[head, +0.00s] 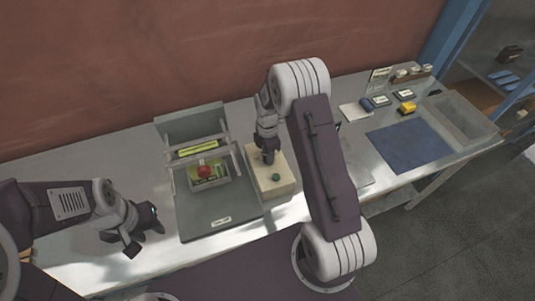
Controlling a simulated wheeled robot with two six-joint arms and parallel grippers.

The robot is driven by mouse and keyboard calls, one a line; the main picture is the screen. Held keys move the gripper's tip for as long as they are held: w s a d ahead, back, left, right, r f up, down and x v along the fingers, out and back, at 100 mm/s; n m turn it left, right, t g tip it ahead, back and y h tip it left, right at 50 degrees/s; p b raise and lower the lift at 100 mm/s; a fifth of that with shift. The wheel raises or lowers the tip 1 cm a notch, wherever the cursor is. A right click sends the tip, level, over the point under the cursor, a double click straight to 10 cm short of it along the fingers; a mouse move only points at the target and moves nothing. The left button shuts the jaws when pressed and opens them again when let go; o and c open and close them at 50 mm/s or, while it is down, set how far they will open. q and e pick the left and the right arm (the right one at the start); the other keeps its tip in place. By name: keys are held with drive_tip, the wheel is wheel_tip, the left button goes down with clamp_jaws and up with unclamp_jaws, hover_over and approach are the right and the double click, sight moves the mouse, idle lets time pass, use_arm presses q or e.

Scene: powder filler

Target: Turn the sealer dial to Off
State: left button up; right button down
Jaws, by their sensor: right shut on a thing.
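The sealer appears to be the beige box (283,185) in the middle of the table, with a green button (276,177) on its top. My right gripper (268,158) points down onto the top of this box, behind the button. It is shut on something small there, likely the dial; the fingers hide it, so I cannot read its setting. My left gripper (146,242) is over the left part of the table, well apart from the box. Its fingers are spread and nothing shows between them.
A grey framed machine (217,217) with a red knob (204,171) stands just left of the box. To the right lie a blue mat (408,145), a yellow item (407,108) and a grey tray (462,119). My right arm covers part of the table.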

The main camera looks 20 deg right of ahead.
drive_tip(key=shift+w+r, duration=0.15)
drive_tip(key=shift+w, duration=0.05)
drive_tip(key=c, duration=1)
unclamp_jaws()
drive_tip(key=shift+s, duration=0.15)
wheel_tip(320, 180, up, 8)
drive_tip(key=shift+b, duration=1.1)
drive_tip(key=shift+r, duration=0.5)
drive_tip(key=shift+d, duration=0.1)
